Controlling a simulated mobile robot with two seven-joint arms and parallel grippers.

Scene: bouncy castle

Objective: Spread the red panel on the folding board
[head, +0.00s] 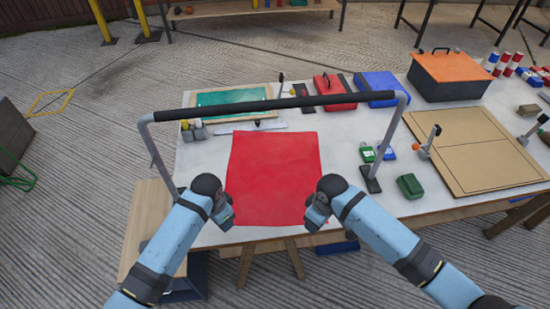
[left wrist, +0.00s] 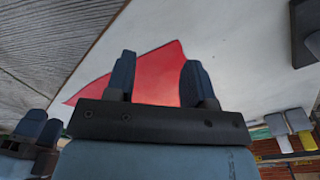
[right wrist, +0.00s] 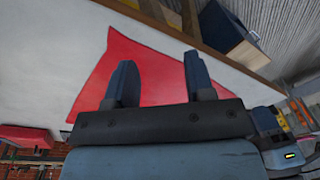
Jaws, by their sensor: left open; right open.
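The red panel (head: 274,172) lies flat and spread on the white table, under a raised bar, with slightly uneven edges. The folding board (head: 478,150), tan with a seam across it, lies at the right end of the table, apart from the panel. My left gripper (head: 228,218) is over the panel's near left corner; in the left wrist view its fingers (left wrist: 157,80) are apart with red cloth beyond them. My right gripper (head: 312,219) is over the near right corner; in the right wrist view its fingers (right wrist: 158,82) are apart and empty.
A black-padded bar (head: 290,102) on grey posts arches over the panel. A green-topped board (head: 232,97), red case (head: 334,90), blue case (head: 378,88) and orange-lidded box (head: 452,75) stand behind. A green block (head: 410,186) lies between panel and board.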

